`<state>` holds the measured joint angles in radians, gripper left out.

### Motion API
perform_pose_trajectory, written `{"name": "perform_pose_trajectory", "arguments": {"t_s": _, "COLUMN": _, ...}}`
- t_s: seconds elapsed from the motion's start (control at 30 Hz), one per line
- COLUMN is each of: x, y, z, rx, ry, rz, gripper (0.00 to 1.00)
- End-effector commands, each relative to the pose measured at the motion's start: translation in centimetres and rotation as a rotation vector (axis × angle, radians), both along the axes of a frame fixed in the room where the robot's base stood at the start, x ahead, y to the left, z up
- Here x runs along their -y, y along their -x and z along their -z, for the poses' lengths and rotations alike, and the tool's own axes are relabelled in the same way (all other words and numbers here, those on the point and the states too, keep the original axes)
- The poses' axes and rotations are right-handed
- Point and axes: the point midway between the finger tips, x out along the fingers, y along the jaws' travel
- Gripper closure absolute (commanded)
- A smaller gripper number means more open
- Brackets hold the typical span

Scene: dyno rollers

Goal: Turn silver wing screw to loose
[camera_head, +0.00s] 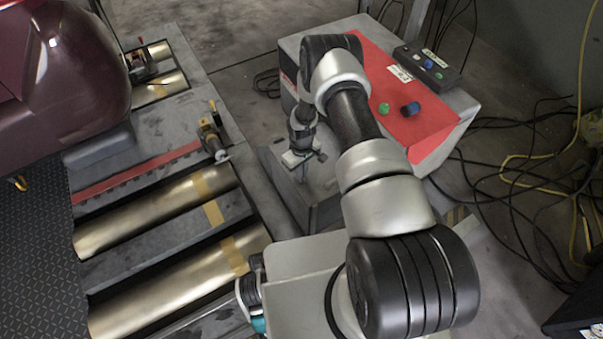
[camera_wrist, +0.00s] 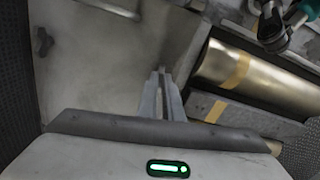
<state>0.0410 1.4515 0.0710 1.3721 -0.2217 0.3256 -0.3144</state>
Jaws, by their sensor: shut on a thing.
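My gripper (camera_head: 301,178) points down at the top of a low grey metal box beside the rollers. In the wrist view its two grey fingers (camera_wrist: 161,78) come together at the tips over the box's plain grey face. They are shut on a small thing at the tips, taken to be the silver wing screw. The screw itself is hidden by the fingers, so its wings and angle cannot be made out. A dark wing-shaped knob (camera_wrist: 43,41) sits apart from the fingers, near the left edge of the box in the wrist view.
Brass-coloured rollers (camera_head: 155,212) with tan tape lie left of the box; one also shows in the wrist view (camera_wrist: 240,68). A red-topped console (camera_head: 433,128) with green and blue knobs stands behind my arm. Loose cables (camera_head: 520,215) cover the floor at right. A maroon car body fills the upper left.

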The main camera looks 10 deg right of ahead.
Motion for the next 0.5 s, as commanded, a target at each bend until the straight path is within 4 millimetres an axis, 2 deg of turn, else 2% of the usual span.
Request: {"name": "perform_pose_trajectory", "arguments": {"t_s": 0.5, "x": 0.01, "y": -0.04, "z": -0.04, "rx": 0.001, "ry": 0.000, "rz": -0.482, "gripper": 1.00}}
